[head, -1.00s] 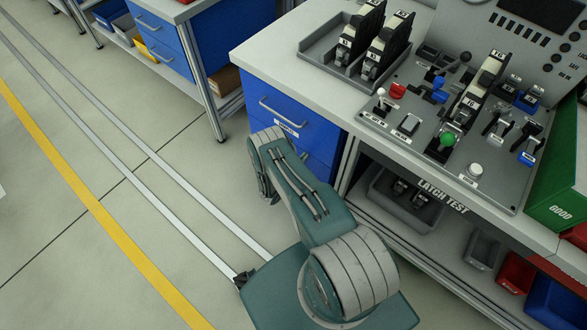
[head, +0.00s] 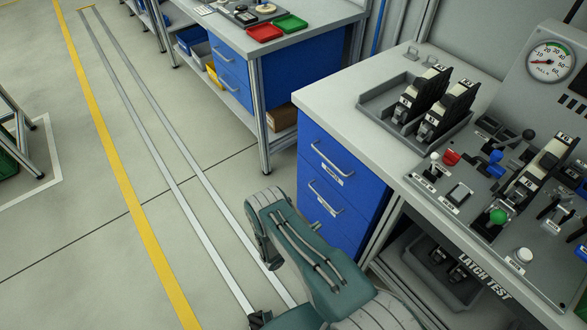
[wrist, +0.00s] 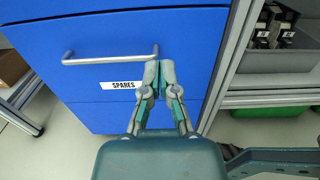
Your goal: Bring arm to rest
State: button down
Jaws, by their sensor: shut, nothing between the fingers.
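My gripper shows in the wrist view (wrist: 157,85) with its two fingers closed together and nothing between them. It is in front of a blue drawer front (wrist: 110,70) with a metal handle and a label reading SPARES. The fingertips overlap the right end of the handle in that picture; I cannot tell whether they touch it.
The latch test bench (head: 340,92) holds a tray of black latch units (head: 432,112) and a panel with levers and a gauge (head: 551,59). Another bench (head: 300,40) with red and green trays stands farther back. Open floor (head: 160,110) with a yellow line lies to the left.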

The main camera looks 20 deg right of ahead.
notch_tip(320, 180, up, 36)
jog(key=w+f+m+g+y, duration=0.1)
jog(key=w+m+g+y, duration=0.2)
jog(key=m+g+y, duration=0.55)
jog(key=s+a+r+m+t+y, duration=0.4)
jog(key=s+r+m, duration=0.2)
jog(key=s+r, duration=0.5)
jog(key=s+a+r+m+t+y, duration=0.4)
jog(key=s+r+m, duration=0.3)
jog(key=s+r, duration=0.4)
jog(key=shift+s+a+r, duration=0.2)
jog(key=shift+a+r, duration=0.2)
jog(key=shift+a, duration=0.2)
jog(key=shift+d+m+y, duration=0.1)
jog(key=shift+m+y, duration=0.15)
